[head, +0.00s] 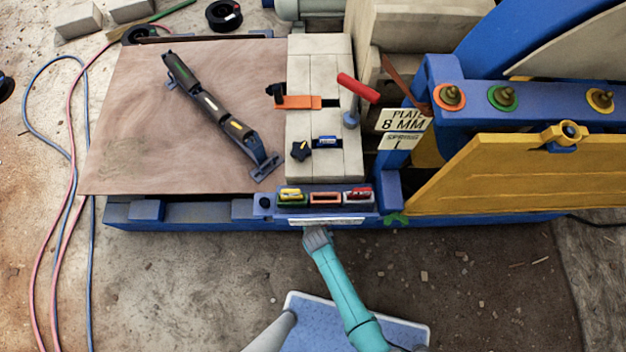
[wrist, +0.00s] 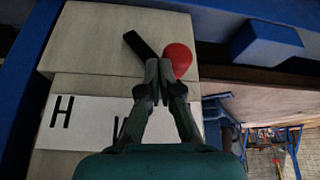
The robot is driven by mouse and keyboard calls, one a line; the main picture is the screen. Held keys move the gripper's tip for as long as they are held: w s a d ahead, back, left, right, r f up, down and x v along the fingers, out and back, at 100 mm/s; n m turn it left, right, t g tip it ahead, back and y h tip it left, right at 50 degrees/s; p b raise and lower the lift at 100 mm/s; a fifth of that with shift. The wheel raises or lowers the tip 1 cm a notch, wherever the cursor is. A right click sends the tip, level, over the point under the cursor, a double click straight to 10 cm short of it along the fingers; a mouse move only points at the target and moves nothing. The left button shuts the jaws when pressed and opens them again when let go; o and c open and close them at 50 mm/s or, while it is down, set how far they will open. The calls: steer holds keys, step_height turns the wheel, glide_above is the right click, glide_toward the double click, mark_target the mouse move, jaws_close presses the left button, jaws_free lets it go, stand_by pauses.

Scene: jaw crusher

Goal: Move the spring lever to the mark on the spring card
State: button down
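The spring card (head: 403,141), a small white card reading "SPRING L", stands below the "PLATE 8 MM" card in the head view. In the wrist view a black lever with a red knob (wrist: 178,60), seemingly the spring lever, lies above a white scale strip (wrist: 85,122). The strip shows an "H" at left; another letter is partly covered by my fingers. My gripper (wrist: 159,70) has its fingertips together in front of the black bar, just left of the knob. I cannot tell whether they touch the lever. In the head view my gripper (head: 317,240) is at the machine's front edge.
The blue machine frame (head: 165,212) runs along the front. A tray of coloured pieces (head: 325,197) sits just above my gripper. A blue block (wrist: 265,42) stands right of the knob. A red-handled tool (head: 358,88) and a yellow guard (head: 520,172) are farther off.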

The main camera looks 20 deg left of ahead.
steer(key=shift+s+r, duration=0.1)
steer(key=shift+r, duration=0.05)
steer(key=v, duration=1.1)
steer(key=s+d+r+m+t+y, duration=0.1)
steer(key=s+d+r+t, duration=0.1)
steer(key=s+d+r, duration=0.35)
steer(key=s+d+r+m+t, duration=0.1)
steer(key=s+d+r+t, duration=0.15)
steer(key=d+r, duration=0.55)
steer(key=s+d+r+m+t+h, duration=0.1)
steer(key=s+d+r, duration=0.4)
steer(key=r, duration=0.7)
steer(key=s+d+r+m+t+h, duration=0.2)
steer(key=s+d+r+t, duration=0.2)
steer(key=r, duration=0.8)
steer(key=shift+s+d+r+t, duration=0.35)
steer(key=shift+s+d+r, duration=0.05)
steer(key=shift+s+d, duration=0.15)
